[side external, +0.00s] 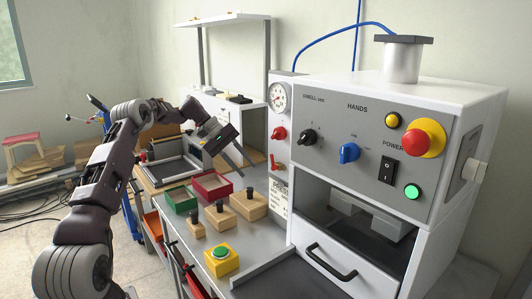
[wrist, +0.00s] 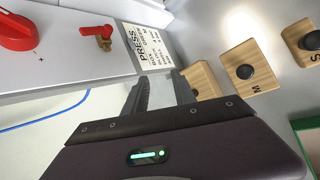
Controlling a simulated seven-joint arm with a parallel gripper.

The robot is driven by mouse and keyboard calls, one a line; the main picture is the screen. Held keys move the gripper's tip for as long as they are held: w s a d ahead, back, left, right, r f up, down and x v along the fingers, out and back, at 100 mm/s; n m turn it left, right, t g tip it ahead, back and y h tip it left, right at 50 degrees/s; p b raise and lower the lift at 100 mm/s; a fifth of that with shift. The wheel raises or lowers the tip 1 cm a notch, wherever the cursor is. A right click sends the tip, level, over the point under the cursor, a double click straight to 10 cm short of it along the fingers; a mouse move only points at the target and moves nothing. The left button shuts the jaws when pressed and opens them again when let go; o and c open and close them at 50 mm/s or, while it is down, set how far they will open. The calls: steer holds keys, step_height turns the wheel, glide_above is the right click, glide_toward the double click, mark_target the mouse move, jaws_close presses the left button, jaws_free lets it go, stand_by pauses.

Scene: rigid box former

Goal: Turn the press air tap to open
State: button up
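The press air tap is a small brass valve with a red lever. In the side view the tap (side external: 278,163) is on the narrow white panel, below a round red knob; in the wrist view the tap (wrist: 98,33) shows at upper left, beside the printed PRESS label (wrist: 146,44). In the wrist view its lever lies roughly along the panel's length. My gripper (wrist: 160,80) is open, with nothing between its fingers, and its tips are apart from the tap. In the side view my gripper (side external: 240,160) is left of the panel, above the bench.
The red knob (wrist: 17,32) and gauge (side external: 278,98) share the tap's panel. The press cabinet (side external: 370,150) stands to the right. Wooden blocks with dark knobs (side external: 248,204), a red tray (side external: 212,186) and a yellow button box (side external: 221,261) are on the bench.

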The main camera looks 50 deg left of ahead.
steer(key=s+a+f+y, duration=0.1)
steer(key=a+f+y, duration=0.2)
steer(key=s+a+f+y, duration=0.1)
steer(key=a+f+y, duration=0.2)
steer(key=f, duration=0.1)
steer(key=s+a+f+m+y, duration=0.1)
steer(key=a+f+y, duration=0.2)
steer(key=f, duration=0.1)
steer(key=shift+s+a+f, duration=0.1)
steer(key=shift+a+f, duration=0.1)
steer(key=shift+a, duration=0.15)
steer(key=shift+a+r+m+t+y, duration=0.15)
steer(key=shift+m+t+y, duration=0.1)
steer(key=shift+m+y, duration=0.2)
steer(key=shift+a+m+t+y, duration=0.15)
steer(key=shift+m+t+y, duration=0.1)
steer(key=shift+m+y, duration=0.15)
steer(key=d+r+m+t, duration=0.4)
steer(key=d+r+t, duration=0.1)
steer(key=d, duration=0.2)
steer(key=m+t+h, duration=0.4)
steer(key=t, duration=0.3)
glide_toward(271, 158)
steer(key=w, duration=0.8)
steer(key=shift+w+r, duration=0.2)
steer(key=shift+w, duration=0.2)
jaws_close()
